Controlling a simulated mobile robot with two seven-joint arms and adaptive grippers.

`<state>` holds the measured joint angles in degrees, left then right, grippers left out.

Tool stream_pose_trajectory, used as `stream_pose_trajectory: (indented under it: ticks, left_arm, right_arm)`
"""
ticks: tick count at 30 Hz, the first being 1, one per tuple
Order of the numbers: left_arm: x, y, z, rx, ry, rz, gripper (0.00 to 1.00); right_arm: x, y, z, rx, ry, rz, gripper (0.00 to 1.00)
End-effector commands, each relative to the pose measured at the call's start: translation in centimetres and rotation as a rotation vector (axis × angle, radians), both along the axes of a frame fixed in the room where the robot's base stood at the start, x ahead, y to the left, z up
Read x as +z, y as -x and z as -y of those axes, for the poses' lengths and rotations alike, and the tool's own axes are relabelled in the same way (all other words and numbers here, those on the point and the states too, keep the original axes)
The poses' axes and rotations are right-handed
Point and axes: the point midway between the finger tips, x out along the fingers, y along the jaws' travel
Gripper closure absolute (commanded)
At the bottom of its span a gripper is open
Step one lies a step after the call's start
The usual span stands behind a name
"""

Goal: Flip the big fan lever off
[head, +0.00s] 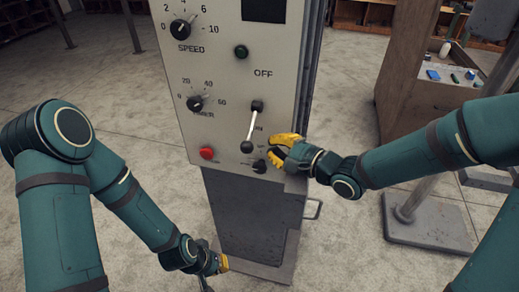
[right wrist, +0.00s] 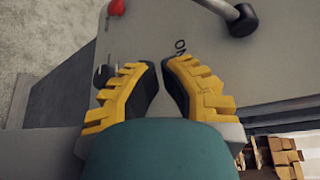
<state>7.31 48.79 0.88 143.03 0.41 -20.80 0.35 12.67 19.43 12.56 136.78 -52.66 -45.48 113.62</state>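The big lever (head: 252,127) is a pale rod with black ends on the grey control panel (head: 222,62), below the printed word OFF.
The panel also has a speed knob (head: 181,26), a timer knob (head: 195,103), a green button (head: 241,51), a red button (head: 207,153) and a small black knob (head: 259,166) under my right gripper. A brown cabinet (head: 411,70) stands at right. Floor left is open.

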Motion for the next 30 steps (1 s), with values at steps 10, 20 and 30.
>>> stream_pose_trajectory:
  ticks: [10,20,30]
  left_arm:
    - [-0.9,0.3,0.1,-0.006,0.002,-0.006,1.00]
    - [-1.1,0.4,0.1,-0.007,0.002,-0.008,1.00]
    - [-1.0,0.4,0.1,-0.006,0.002,-0.008,1.00]
  right_arm:
    - [0.2,-0.6,-3.3,0.002,0.001,0.003,1.00]
    - [1.0,1.0,-4.1,0.000,0.001,-0.001,1.00]
    - [1.0,1.0,-4.1,0.000,0.000,-0.001,1.00]
